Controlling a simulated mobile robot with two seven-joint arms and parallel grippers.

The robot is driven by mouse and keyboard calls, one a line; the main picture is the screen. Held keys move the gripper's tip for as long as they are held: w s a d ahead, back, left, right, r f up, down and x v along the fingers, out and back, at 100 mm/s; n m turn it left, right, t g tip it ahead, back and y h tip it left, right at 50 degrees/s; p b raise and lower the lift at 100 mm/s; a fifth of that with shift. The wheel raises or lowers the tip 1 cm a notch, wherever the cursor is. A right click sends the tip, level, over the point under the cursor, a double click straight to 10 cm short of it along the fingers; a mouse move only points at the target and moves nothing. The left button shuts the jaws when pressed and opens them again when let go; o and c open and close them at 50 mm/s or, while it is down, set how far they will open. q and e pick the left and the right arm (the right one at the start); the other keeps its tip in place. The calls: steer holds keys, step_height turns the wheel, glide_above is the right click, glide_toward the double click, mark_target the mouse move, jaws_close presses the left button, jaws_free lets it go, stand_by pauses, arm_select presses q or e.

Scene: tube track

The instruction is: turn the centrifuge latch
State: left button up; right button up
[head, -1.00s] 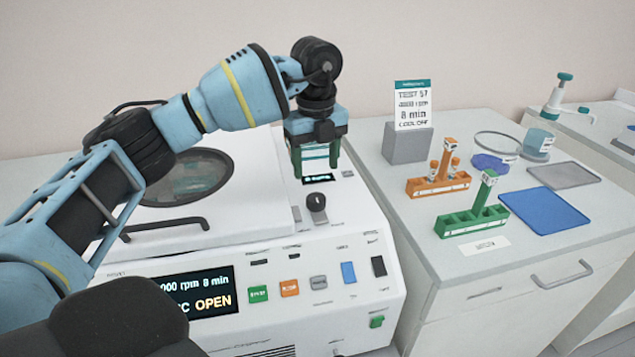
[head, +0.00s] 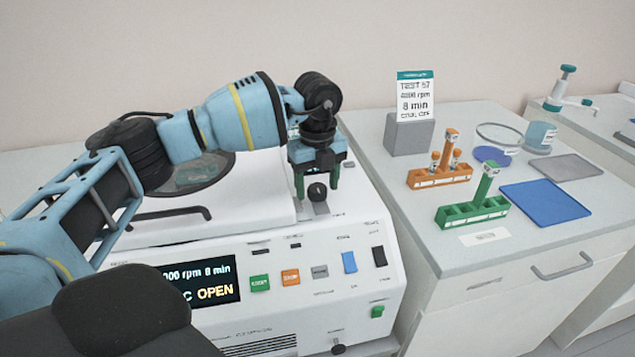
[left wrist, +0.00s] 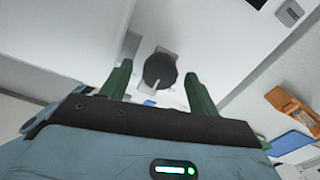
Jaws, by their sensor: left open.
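The centrifuge (head: 350,225) is a white machine with a lid and a front panel whose display reads "OPEN". Its latch is a round black knob (head: 317,191) on a grey plate at the right of the top. My left gripper (head: 317,190) is open just above and behind the knob, green fingers pointing down. In the left wrist view the black knob (left wrist: 160,70) lies between and beyond the two open fingertips (left wrist: 163,75), with a light pointer mark toward the gripper. I cannot tell whether the fingers touch it. My right gripper is not in view.
A side counter at right holds an orange rack (head: 440,177), a green rack (head: 472,212), a blue mat (head: 545,201), a grey mat (head: 571,168) and a grey block (head: 409,135) with a sign. The lid handle (head: 168,215) lies left of the knob.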

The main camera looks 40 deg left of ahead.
arm_select(q)
steer(key=c, duration=1)
